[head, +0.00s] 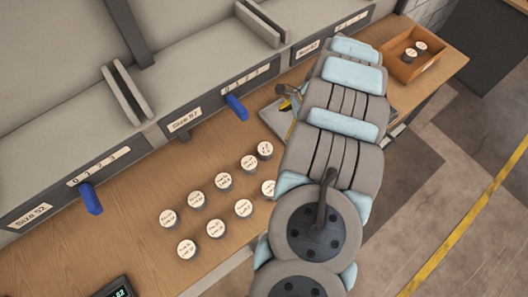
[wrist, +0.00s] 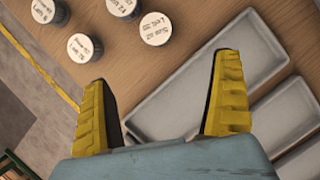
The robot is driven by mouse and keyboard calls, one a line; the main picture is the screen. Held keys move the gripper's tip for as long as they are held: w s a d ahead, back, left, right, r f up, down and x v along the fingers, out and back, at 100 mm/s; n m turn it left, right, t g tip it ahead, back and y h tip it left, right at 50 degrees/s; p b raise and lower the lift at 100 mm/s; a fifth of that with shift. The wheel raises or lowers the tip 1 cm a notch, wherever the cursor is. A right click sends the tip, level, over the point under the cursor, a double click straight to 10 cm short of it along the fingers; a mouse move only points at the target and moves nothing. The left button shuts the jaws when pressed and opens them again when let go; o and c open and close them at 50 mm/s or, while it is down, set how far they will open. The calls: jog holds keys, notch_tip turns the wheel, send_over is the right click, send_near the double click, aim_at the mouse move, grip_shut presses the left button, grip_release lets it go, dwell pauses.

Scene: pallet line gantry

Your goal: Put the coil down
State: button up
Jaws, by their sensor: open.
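My gripper (wrist: 163,70) is open, with its two yellow fingers apart in the wrist view and nothing between them. Beneath it lies an empty shallow grey tray (wrist: 180,105) on the wooden bench. No coil that I can name for certain shows. Several short dark cylinders with white labelled tops stand upright on the bench, such as one (wrist: 155,30) beyond the fingers in the wrist view and one (head: 223,181) in the head view. In the head view my arm hides most of the gripper and part of a grey tray (head: 270,116).
A wooden box (head: 390,63) with two labelled cylinders is at the bench's far right end. Grey chutes with size labels and blue levers (head: 236,107) line the back. A small display (head: 118,289) is at the bottom left.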

send_over(267, 149)
jog(key=d, duration=0.2)
jog(key=f, duration=0.9)
jog(key=shift+w+d+f+p, duration=0.1)
jog(key=shift+w+f+p, duration=0.1)
jog(key=shift+w+p, duration=0.2)
jog(key=shift+a+f, duration=0.2)
jog(key=shift+f, duration=0.35)
jog(key=shift+a+f, duration=0.15)
jog(key=shift+f, duration=0.2)
jog(key=shift+f, duration=0.1)
jog(key=shift+s+x, duration=0.15)
jog(key=shift+x, duration=0.6)
jog(key=shift+s+x, duration=0.1)
jog(key=shift+x, duration=1.6)
jog(key=shift+a, duration=0.15)
jog(key=shift+w, duration=0.1)
